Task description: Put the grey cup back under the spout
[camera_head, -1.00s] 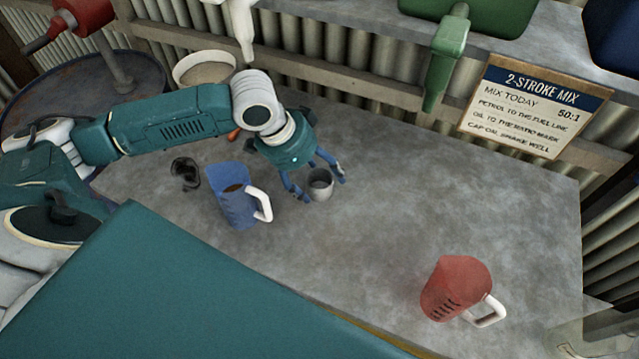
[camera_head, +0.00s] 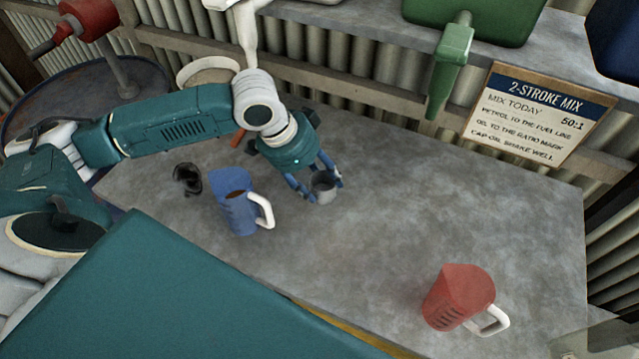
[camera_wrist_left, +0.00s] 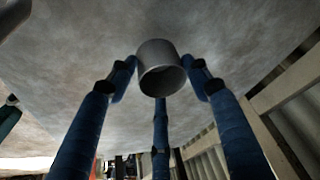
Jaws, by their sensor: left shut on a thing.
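The small grey cup (camera_head: 323,188) is upright at the middle of the bench, right of the blue jug. My left gripper (camera_head: 324,184) is shut on it, with fingers on both sides. In the left wrist view the cup (camera_wrist_left: 159,66) sits between the fingertips of the left gripper (camera_wrist_left: 160,78), its dark opening showing. I cannot tell whether its base touches the bench. A white spout (camera_head: 246,35) hangs at the top, behind my left arm. A green spout (camera_head: 447,65) hangs farther right from a green container. My right gripper is not in view.
A red jug (camera_head: 458,296) stands at the front right. A black ring-like item (camera_head: 187,179) and a pale round tub (camera_head: 207,72) are at the left. The bench (camera_head: 430,200) is clear between cup and red jug.

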